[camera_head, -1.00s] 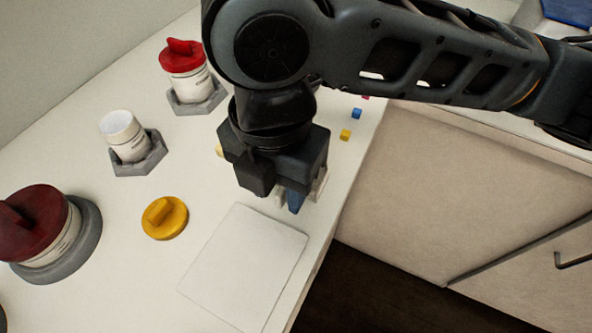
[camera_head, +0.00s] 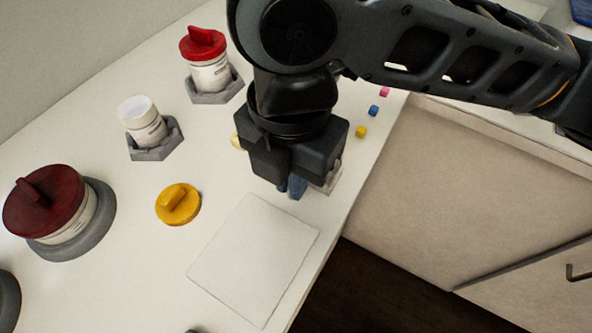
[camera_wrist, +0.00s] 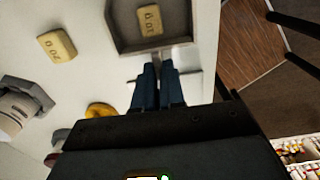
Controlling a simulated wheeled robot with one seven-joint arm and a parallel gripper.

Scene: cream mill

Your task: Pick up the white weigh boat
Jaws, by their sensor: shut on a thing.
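The white weigh boat (camera_wrist: 118,37) shows in the wrist view as a shallow open tray, shaded grey inside, with a tan marked block (camera_wrist: 150,21) in it. My gripper (camera_wrist: 159,72) has its blue fingers close together at the boat's near end, shut on it. In the head view my gripper (camera_head: 291,188) points down over the counter, and a pale part of the boat (camera_head: 329,179) shows beside the fingers. The rest of the boat is hidden behind my gripper there. I cannot tell whether it touches the counter.
A white square plate (camera_head: 253,261) lies in front of my gripper. A yellow lid (camera_head: 178,204) and jars in grey holders, including a red-lidded one (camera_head: 209,70), stand left. Another tan block (camera_wrist: 57,45) lies beside the boat. Small coloured cubes (camera_head: 361,132) lie near the counter's right edge.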

